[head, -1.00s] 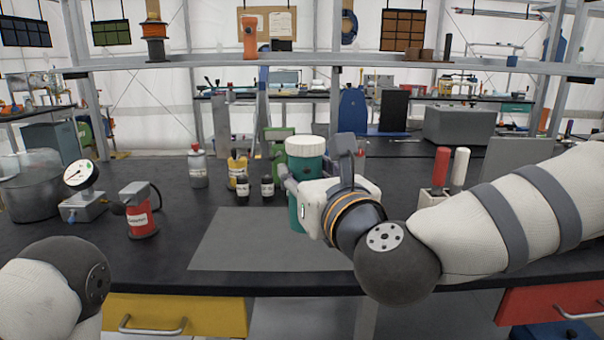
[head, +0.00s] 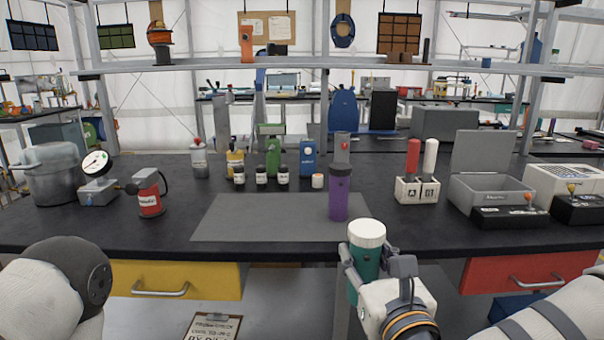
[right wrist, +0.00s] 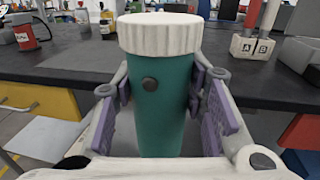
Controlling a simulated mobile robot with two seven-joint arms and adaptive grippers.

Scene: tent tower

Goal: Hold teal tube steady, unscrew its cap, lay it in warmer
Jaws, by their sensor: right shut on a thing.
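The teal tube (head: 364,270) stands about upright in my right gripper (head: 368,282), with its ribbed white cap (head: 367,233) on top. My right gripper is shut around the tube's body, in front of the table's front edge. In the right wrist view the teal tube (right wrist: 157,115) sits between the two purple finger pads, below the white cap (right wrist: 158,36). A grey box (head: 488,192) with its lid raised stands on the right of the table and may be the warmer. My left gripper is out of view; only part of that arm shows at the lower left.
A purple tube (head: 339,198) stands at the right side of the grey mat (head: 260,220). A holder (head: 416,190) with red and white sticks is right of it. Several bottles stand behind the mat. A red canister (head: 149,200) and a gauge (head: 96,164) are at left.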

